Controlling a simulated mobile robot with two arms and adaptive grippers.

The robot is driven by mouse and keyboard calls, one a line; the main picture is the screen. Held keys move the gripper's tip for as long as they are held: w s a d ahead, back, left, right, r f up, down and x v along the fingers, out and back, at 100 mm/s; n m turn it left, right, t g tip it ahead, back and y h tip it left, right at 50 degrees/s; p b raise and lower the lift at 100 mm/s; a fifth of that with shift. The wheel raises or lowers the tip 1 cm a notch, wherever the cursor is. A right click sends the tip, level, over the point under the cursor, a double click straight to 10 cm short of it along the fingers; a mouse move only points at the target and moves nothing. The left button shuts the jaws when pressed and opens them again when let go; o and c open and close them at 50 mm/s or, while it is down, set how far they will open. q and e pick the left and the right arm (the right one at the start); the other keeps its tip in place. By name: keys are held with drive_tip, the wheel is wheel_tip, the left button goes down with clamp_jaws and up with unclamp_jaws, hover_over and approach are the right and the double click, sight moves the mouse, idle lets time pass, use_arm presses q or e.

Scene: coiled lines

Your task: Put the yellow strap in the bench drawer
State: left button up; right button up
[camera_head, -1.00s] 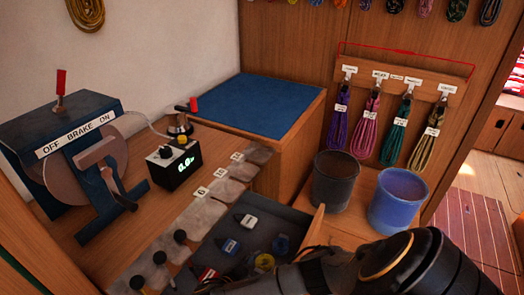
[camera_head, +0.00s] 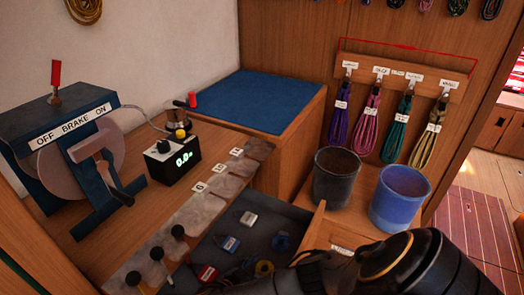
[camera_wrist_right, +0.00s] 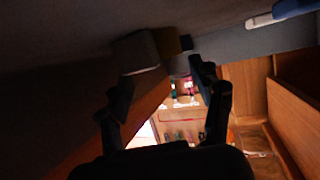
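The bench drawer (camera_head: 292,218) stands pulled open below the bench top in the head view. A dark block and a dim yellowish patch (camera_wrist_right: 170,42) show beyond the fingertips. My left gripper is not in view.
A black bin (camera_head: 337,180) and a blue bin (camera_head: 400,200) stand right of the drawer. Coiled lines hang on a rack (camera_head: 405,70) behind. A brake machine (camera_head: 70,140) stands left.

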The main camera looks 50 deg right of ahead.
drive_tip(key=shift+o, duration=0.2)
drive_tip(key=shift+r, duration=0.3)
drive_tip(key=shift+r+p, duration=0.7)
drive_tip(key=p+v, duration=0.4)
drive_tip(key=v, duration=0.7)
drive_tip(key=shift+a+f+p, duration=0.25)
drive_tip(key=shift+a+p, duration=0.1)
drive_tip(key=shift+a, duration=0.2)
